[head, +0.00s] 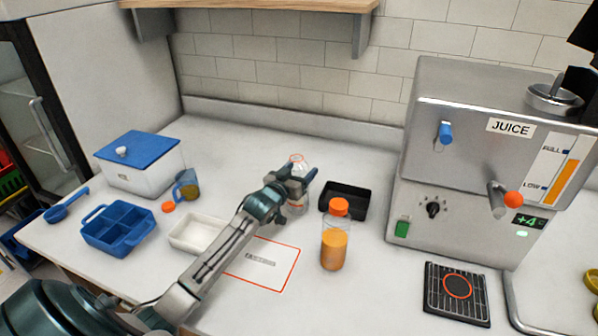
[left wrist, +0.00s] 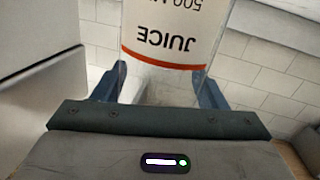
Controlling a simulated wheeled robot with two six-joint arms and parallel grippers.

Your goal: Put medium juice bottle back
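A clear, empty-looking bottle (head: 297,205) with an orange ring at its mouth is at the middle of the counter, left of the black tray. In the left wrist view the bottle (left wrist: 165,40) carries a white label reading "JUICE" and "500", upside down. My left gripper (head: 296,187) has a finger on each side of it; both fingers (left wrist: 162,85) appear to touch its sides. It looks upright in the head view; I cannot tell whether its base touches the counter. A filled orange juice bottle (head: 334,247) with an orange cap stands to the right. My right gripper is not in view.
A black tray (head: 345,213) sits behind the filled bottle. The steel juicer (head: 455,190) with a drip grate (head: 457,312) stands right. A white tray (head: 180,240), an orange-edged mat (head: 285,272), a blue divided tray (head: 112,240) and a blue-lidded box (head: 140,180) are left.

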